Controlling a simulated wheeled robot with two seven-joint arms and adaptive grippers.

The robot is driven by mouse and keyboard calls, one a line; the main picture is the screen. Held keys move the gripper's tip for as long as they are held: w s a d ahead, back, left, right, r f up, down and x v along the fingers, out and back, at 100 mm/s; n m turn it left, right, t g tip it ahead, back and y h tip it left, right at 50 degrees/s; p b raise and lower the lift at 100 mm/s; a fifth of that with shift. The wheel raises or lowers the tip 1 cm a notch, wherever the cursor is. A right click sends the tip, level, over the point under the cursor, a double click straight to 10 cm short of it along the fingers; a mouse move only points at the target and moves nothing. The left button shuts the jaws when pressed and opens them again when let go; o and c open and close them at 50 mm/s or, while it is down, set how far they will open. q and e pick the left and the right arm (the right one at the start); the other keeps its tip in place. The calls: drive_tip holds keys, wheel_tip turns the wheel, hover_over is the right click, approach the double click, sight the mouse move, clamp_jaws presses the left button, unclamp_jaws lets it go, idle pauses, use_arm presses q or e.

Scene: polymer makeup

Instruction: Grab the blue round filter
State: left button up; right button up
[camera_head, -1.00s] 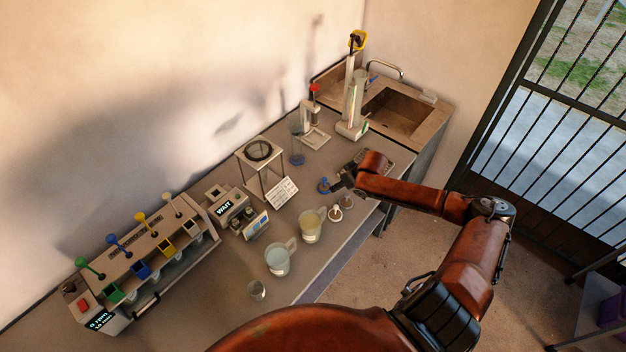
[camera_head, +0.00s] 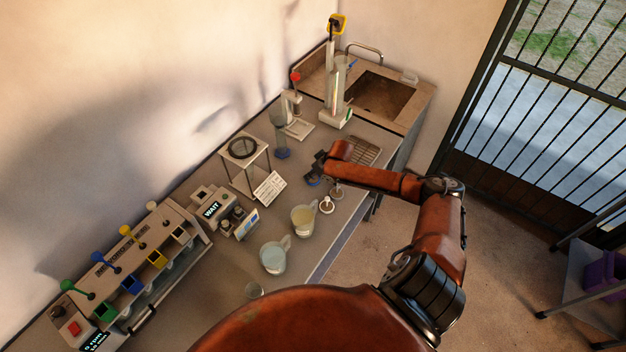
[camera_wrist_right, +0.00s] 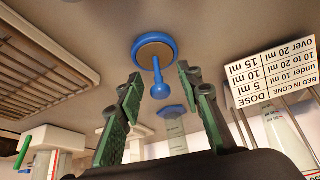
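The blue round filter (camera_wrist_right: 153,52) has a tan disc face, a blue rim and a blue stem with a knob. In the head view a bit of its blue (camera_head: 313,181) shows beside the gripper. My right gripper (camera_wrist_right: 160,76) is open; its green-padded fingers stand on either side of the filter's knob, with gaps visible on both sides. In the head view my right gripper (camera_head: 319,168) is above the bench by the filter, partly hiding it. My left gripper is not in view.
Two pale round filters (camera_head: 327,206) lie close by. A beaker of yellowish liquid (camera_head: 303,220), a dose card (camera_head: 269,188) and a blue-based cylinder (camera_head: 281,150) stand around. A metal rack (camera_head: 364,151) lies behind, near the sink (camera_head: 380,96).

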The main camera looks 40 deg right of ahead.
drive_tip(key=shift+w+f, duration=0.1)
drive_tip(key=shift+f, duration=0.2)
clamp_jaws()
